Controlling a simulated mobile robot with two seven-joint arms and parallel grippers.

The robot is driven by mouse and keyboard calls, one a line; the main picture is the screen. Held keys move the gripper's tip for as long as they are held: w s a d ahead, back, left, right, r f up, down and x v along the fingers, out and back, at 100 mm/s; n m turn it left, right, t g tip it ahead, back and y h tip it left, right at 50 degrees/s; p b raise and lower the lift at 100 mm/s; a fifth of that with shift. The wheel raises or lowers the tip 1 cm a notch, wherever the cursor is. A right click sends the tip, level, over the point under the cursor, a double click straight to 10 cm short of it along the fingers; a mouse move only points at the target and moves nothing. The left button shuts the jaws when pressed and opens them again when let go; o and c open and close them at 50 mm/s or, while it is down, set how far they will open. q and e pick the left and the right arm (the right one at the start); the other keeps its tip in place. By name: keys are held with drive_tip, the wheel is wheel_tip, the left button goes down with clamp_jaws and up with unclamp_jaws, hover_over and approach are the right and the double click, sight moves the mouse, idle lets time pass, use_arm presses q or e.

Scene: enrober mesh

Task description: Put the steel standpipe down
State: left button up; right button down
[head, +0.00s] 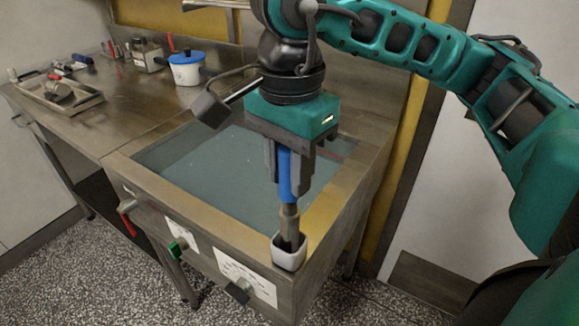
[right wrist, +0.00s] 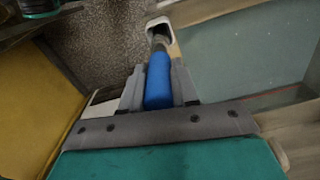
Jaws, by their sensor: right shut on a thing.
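My right gripper (head: 287,170) points down over the front right corner of the basin and is shut on a blue-handled tool (head: 286,178). The tool hangs nearly upright, with a grey-brown collar and a dark lower end. That end is at or in a small white cup (head: 289,256) on the basin's front right corner; contact is unclear. In the right wrist view, the blue handle (right wrist: 158,82) is between the fingers (right wrist: 158,88), with the cup (right wrist: 159,28) beyond. I cannot make out a steel standpipe for certain. My left gripper is not in view.
The steel basin (head: 130,172) holds bluish liquid. On the counter at left are a tray (head: 88,104) with metal pieces, a blue-lidded white pot (head: 186,70) and a small container (head: 147,56). Knobs and a red-handled valve (head: 127,222) stick out in front.

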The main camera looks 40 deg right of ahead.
drive_tip(key=shift+f, duration=0.15)
drive_tip(key=c, duration=0.9)
unclamp_jaws()
drive_tip(key=shift+o, duration=0.2)
drive_tip(key=shift+r, duration=0.25)
wheel_tip(320, 180, up, 12)
drive_tip(key=p, duration=0.2)
drive_tip(key=shift+p, duration=0.35)
drive_tip(key=shift+a+f, duration=0.1)
drive_tip(key=shift+a, duration=0.05)
